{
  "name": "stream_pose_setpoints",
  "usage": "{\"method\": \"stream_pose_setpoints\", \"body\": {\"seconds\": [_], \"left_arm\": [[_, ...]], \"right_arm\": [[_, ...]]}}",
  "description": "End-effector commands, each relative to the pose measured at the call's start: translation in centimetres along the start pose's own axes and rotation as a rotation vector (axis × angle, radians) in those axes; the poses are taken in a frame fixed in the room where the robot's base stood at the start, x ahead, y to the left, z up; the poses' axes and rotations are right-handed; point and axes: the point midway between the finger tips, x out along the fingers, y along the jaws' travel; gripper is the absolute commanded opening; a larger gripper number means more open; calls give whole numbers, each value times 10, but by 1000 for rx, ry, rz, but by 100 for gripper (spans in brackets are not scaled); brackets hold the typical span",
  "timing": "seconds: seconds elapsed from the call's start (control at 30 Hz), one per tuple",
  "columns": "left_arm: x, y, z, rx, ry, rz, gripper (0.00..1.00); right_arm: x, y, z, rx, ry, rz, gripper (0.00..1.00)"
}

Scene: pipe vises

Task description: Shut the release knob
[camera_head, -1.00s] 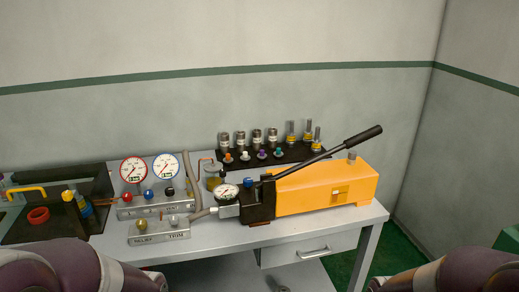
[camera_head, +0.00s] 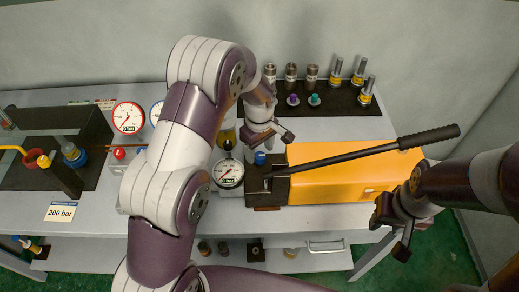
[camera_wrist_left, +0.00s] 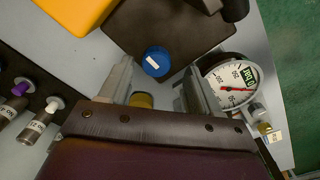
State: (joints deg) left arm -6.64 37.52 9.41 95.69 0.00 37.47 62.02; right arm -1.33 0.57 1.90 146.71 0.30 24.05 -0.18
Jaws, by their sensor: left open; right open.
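The release knob appears to be the small round blue knob (camera_head: 260,158) on the dark front block of the orange hand pump (camera_head: 330,175). It also shows in the left wrist view (camera_wrist_left: 156,61), with a white mark on its top. My left gripper (camera_head: 268,144) is open just behind the knob in the head view. In the left wrist view its two fingers (camera_wrist_left: 159,70) stand apart on either side, with the knob near the line between their tips; contact cannot be told. My right gripper (camera_head: 392,229) is open and empty at the bench's front right, in front of the pump.
A black pump lever (camera_head: 360,152) slants over the pump. A white dial gauge (camera_head: 228,173) stands close left of the knob, also in the left wrist view (camera_wrist_left: 231,82). Fittings stand on a dark rack (camera_head: 340,98) behind. My left arm hides part of the gauge panel.

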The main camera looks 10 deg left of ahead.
Motion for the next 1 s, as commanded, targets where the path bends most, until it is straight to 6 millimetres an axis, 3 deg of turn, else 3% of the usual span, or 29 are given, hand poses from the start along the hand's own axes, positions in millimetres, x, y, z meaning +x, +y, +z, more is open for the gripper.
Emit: {"method": "stream_pose_setpoints", "body": {"seconds": [0.2, 0.43, 0.47, 0.6, 0.63, 1.0], "left_arm": [[22, 0, 0, 1, 0, 1, 63], [24, 0, 0, 1, 1, 1, 63], [24, 0, 0, 1, 1, 1, 60], [24, 0, 0, 1, 1, 1, 14], [24, 0, 0, 1, 1, 1, 7], [24, 0, 0, 44, 0, 0, 7]], "right_arm": [[-6, 0, -1, 0, 0, 0, 43], [-5, 0, -1, 0, 0, 0, 43], [-5, 0, -1, 0, 0, 0, 43], [-5, 0, -1, 0, 0, 0, 43], [-5, 0, -1, 0, 0, 0, 43], [-5, 0, -1, 0, 0, 0, 43]]}}
